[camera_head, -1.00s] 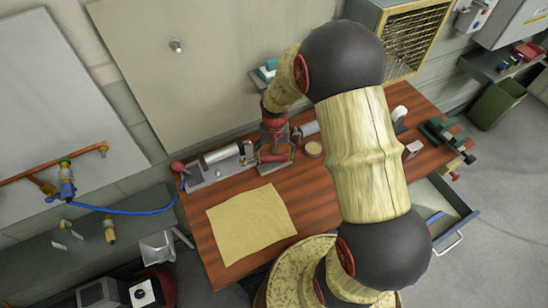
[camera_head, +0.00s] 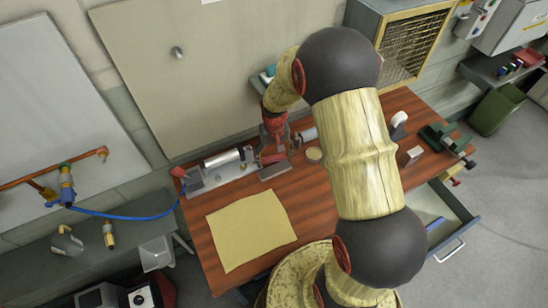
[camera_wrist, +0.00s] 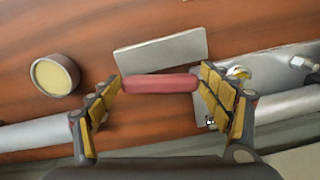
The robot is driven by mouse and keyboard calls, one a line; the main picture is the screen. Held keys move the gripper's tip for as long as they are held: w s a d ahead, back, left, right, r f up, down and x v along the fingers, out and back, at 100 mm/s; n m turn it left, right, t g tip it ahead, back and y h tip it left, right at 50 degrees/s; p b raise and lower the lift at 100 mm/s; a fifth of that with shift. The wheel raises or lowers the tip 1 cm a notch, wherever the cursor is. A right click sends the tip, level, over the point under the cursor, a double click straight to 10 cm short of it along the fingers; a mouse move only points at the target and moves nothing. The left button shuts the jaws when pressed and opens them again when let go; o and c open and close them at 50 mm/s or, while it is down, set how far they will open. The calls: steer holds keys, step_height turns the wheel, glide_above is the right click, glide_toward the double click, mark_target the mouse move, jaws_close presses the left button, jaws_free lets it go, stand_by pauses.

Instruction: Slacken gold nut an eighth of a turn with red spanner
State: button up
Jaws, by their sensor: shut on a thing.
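The red spanner (camera_wrist: 160,84) lies crosswise between the two yellow-padded fingers of my gripper (camera_wrist: 158,92) in the wrist view. The fingers are shut on it, one pad at each end of the visible red part. Its right end is hidden by the right finger. The gold nut (camera_wrist: 238,73) shows just beyond that finger, on the metal fixture; whether the spanner sits on it cannot be told. In the head view my gripper (camera_head: 273,137) is over the back of the bench beside the fixture (camera_head: 223,170); the nut is too small to make out.
A grey flat block (camera_wrist: 160,52) lies close to the spanner. A round tin (camera_wrist: 55,75) stands left of it in the wrist view. A yellow cloth (camera_head: 250,230) covers the front left of the wooden bench (camera_head: 305,205). A drawer (camera_head: 450,220) is open at right.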

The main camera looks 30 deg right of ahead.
steer(key=shift+w, duration=0.2)
steer(key=shift+w+d+r+n, duration=0.15)
steer(key=shift+w+d+n, duration=0.05)
steer(key=shift+w+n, duration=0.9)
steer(key=shift+s+r, duration=0.1)
steer(key=shift+s, duration=0.1)
